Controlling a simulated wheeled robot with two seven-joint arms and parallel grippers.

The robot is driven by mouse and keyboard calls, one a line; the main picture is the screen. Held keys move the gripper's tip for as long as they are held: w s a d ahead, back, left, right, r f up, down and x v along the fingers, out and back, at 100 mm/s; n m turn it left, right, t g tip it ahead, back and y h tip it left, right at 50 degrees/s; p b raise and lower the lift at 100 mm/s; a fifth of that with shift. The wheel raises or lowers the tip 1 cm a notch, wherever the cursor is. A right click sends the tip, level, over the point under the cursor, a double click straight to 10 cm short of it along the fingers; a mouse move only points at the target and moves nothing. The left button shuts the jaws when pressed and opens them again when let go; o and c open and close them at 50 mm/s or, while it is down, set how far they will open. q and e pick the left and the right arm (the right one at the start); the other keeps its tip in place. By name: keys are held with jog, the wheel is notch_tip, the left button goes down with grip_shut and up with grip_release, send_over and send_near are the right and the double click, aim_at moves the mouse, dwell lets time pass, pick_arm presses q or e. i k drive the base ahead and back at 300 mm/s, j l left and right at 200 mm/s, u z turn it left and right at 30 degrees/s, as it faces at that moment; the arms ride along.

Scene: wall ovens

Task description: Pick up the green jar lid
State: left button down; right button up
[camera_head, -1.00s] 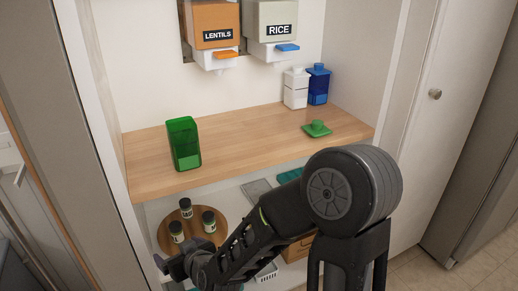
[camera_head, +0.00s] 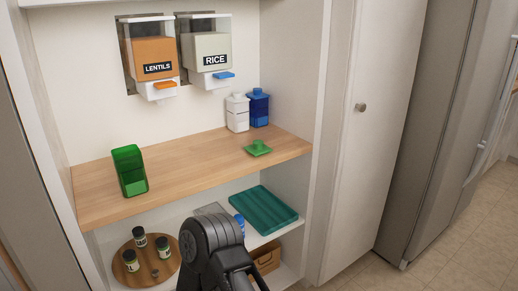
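The green jar lid (camera_head: 258,148) lies flat on the wooden shelf, towards its right front, with its knob up. The open green jar (camera_head: 129,171) stands upright on the same shelf at the left. One of my arms shows at the bottom centre, below and in front of the shelf, apart from the lid. Its gripper is out of the frame, and I cannot tell which arm it is. The other gripper is not in view either.
A white jar (camera_head: 237,113) and a blue jar (camera_head: 258,107) stand behind the lid. Lentils (camera_head: 158,58) and rice (camera_head: 212,50) dispensers hang above. The lower shelf has a teal tray (camera_head: 265,212) and a round wooden board (camera_head: 128,273) with small jars. The wooden shelf's middle (camera_head: 195,160) is clear.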

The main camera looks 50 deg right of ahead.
aim_at(258, 148)
jog(key=i+l, duration=0.15)
jog(key=i, duration=0.3)
jog(key=z, duration=1.9)
